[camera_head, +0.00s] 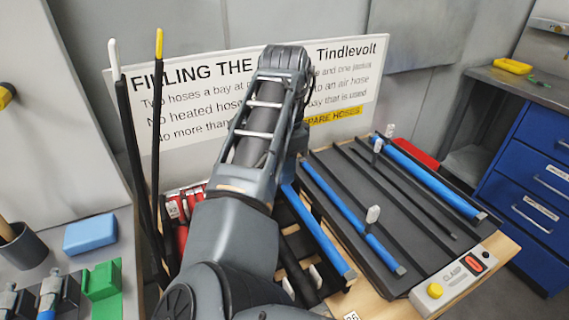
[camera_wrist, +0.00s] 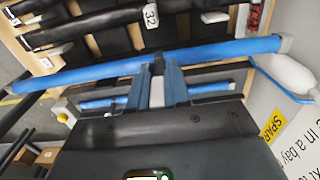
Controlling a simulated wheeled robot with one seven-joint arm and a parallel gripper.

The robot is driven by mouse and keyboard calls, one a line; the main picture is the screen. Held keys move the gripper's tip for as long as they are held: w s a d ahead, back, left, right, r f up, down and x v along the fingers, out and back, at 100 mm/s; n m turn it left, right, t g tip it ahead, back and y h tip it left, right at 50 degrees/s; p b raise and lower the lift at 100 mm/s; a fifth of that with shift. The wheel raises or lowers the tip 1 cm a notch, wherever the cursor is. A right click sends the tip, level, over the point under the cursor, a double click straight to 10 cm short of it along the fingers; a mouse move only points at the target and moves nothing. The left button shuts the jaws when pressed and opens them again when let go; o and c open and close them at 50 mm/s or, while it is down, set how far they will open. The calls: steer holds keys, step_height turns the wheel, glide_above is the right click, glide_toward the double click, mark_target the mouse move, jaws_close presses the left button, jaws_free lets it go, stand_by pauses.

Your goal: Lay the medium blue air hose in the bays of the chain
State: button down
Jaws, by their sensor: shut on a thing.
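My gripper (camera_wrist: 158,78) is shut on a blue air hose (camera_wrist: 90,74) near its middle in the wrist view. The hose lies straight across the jaws with a grey end at right. In the head view the same hose (camera_head: 320,233) slopes down from behind my arm, and my gripper is hidden. The chain (camera_head: 296,252) lies below it, partly covered by my arm. I cannot tell whether the held hose touches the chain.
A dark grooved rack (camera_head: 400,215) holds a thicker blue hose (camera_head: 430,178) and a thinner one (camera_head: 345,208), with white upright clips. A clamp box (camera_head: 455,278) sits at its front. Two tall dark rods (camera_head: 156,120) stand left. A sign (camera_head: 190,110) backs the bench.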

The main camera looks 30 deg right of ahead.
steer(key=shift+f+b, duration=1.5)
steer(key=shift+f, duration=2.45)
steer(key=c, duration=1)
jaws_free()
steer(key=shift+r, duration=0.1)
step_height(320, 180, up, 8)
steer(key=shift+f, duration=0.2)
steer(key=shift+r, duration=0.1)
